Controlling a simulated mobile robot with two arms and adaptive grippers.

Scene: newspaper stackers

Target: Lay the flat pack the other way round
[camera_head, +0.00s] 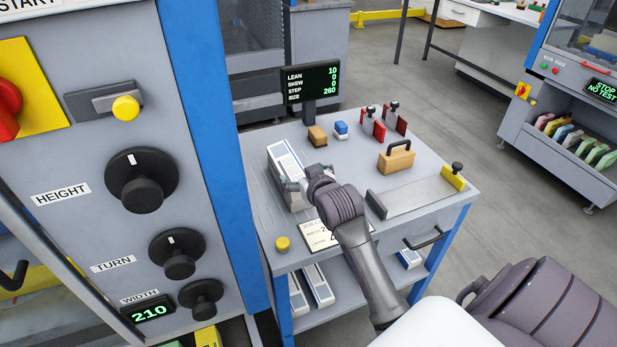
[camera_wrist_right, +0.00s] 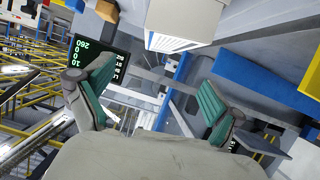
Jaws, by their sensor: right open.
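The flat pack (camera_head: 284,156), a white bundle with blue printing, lies on the grey table in the head view. My right gripper (camera_head: 292,186) is over its near part and hides some of it. In the right wrist view the right gripper (camera_wrist_right: 158,75) is open, its two green-padded fingers apart with nothing held between them. The pack (camera_wrist_right: 185,22) shows ahead of the fingertips there, a pale block with a printed side, cut off by the top edge. I cannot tell whether a finger touches it. My left gripper is not in view.
A display (camera_head: 311,82) stands behind the pack. A brown block (camera_head: 317,136), a blue-and-white block (camera_head: 341,130), red clamps (camera_head: 373,125) and a handled wooden block (camera_head: 397,160) stand to the right. A yellow button (camera_head: 282,243) is at the front left. A blue post (camera_head: 207,130) rises beside the table.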

